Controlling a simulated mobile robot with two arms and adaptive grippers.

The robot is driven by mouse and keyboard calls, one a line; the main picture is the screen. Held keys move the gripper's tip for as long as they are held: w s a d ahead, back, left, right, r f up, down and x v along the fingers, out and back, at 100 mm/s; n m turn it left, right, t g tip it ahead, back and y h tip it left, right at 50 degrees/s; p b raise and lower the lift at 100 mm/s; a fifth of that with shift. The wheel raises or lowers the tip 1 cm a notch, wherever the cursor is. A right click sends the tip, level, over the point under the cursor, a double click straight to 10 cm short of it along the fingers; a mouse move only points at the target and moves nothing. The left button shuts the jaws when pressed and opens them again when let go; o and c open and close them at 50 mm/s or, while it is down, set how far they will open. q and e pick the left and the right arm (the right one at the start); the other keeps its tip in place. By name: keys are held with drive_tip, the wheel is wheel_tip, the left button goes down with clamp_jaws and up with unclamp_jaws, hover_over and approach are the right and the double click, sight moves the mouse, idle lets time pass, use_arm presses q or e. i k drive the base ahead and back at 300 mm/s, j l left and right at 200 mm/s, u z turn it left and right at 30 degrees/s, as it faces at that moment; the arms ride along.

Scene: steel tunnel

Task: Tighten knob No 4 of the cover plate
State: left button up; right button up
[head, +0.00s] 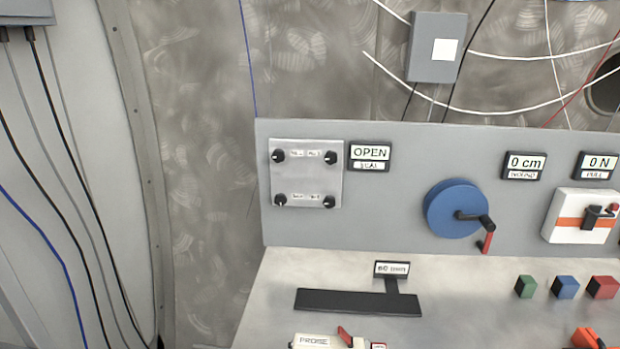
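The cover plate (306,173) is a light grey square on the left part of the upright grey panel. A black knob sits at each corner: upper left (278,156), upper right (330,158), lower left (280,200) and lower right (329,202). Each has a small white mark. Small white labels beside the knobs are too small to read surely, so I cannot tell which knob is No 4. A display (370,153) right of the plate reads OPEN, with a SEAL label under it. Neither of my grippers is in view.
Right of the plate are a blue wheel (454,208) with a crank and a white box (580,216) with an orange stripe. The bench (460,285) below carries a black bar (345,302), coloured blocks and a PROBE box (315,341). Space before the plate looks clear.

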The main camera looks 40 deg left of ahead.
sight(280, 200)
drive_tip(key=u, duration=1.35)
